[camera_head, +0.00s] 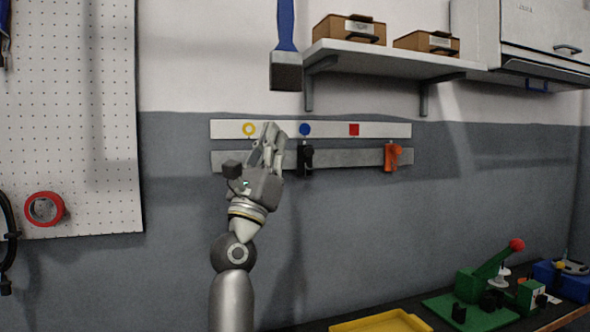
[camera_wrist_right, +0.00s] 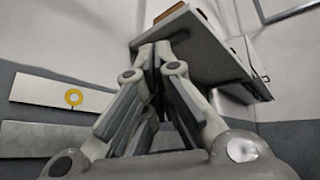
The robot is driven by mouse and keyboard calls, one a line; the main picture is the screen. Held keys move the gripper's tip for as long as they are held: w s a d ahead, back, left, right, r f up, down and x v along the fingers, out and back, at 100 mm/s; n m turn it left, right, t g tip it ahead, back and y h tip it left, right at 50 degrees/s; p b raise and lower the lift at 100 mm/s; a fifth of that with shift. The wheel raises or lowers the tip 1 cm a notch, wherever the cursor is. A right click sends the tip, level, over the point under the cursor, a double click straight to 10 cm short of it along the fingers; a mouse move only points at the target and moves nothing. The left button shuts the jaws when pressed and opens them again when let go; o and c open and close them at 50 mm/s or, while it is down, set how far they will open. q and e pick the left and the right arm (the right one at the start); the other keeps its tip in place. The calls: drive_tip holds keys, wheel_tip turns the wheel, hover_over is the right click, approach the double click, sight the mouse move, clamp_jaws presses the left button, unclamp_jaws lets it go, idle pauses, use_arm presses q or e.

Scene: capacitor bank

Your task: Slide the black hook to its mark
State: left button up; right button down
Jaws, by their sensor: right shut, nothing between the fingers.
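The black hook (camera_head: 305,160) hangs on the grey rail (camera_head: 350,158), directly below the blue round mark (camera_head: 305,129) on the white strip (camera_head: 385,130). An orange hook (camera_head: 392,156) sits near the rail's right end. My right gripper (camera_head: 271,128) is shut and empty, a little left of the black hook with a small gap in the picture. The right wrist view shows its closed fingers (camera_wrist_right: 157,50) and the yellow ring (camera_wrist_right: 74,97); the black hook is not visible there.
A shelf (camera_head: 390,60) with two boxes is above the rail, and a blue-handled brush (camera_head: 286,50) hangs above the strip. A white pegboard (camera_head: 80,110) is at left. A bench below holds a green device (camera_head: 480,290) and a yellow tray (camera_head: 380,322).

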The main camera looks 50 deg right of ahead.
drive_tip(key=w+d+f+m+y+b, duration=0.1)
drive_tip(key=w+d+f+m+y, duration=0.1)
drive_tip(key=d+f+m+y, duration=0.65)
drive_tip(key=m+t, duration=0.3)
drive_tip(key=m, duration=0.3)
approach(298, 154)
drive_tip(key=p+x, duration=0.4)
drive_tip(key=p, duration=0.1)
drive_tip(key=shift+w+a, duration=0.15)
drive_tip(key=shift+w, duration=0.3)
drive_tip(key=shift+s+d+r+g+p, duration=0.2)
drive_tip(key=shift+s+d+g+p, duration=0.15)
drive_tip(key=shift+d, duration=0.3)
drive_tip(key=shift+w, duration=0.1)
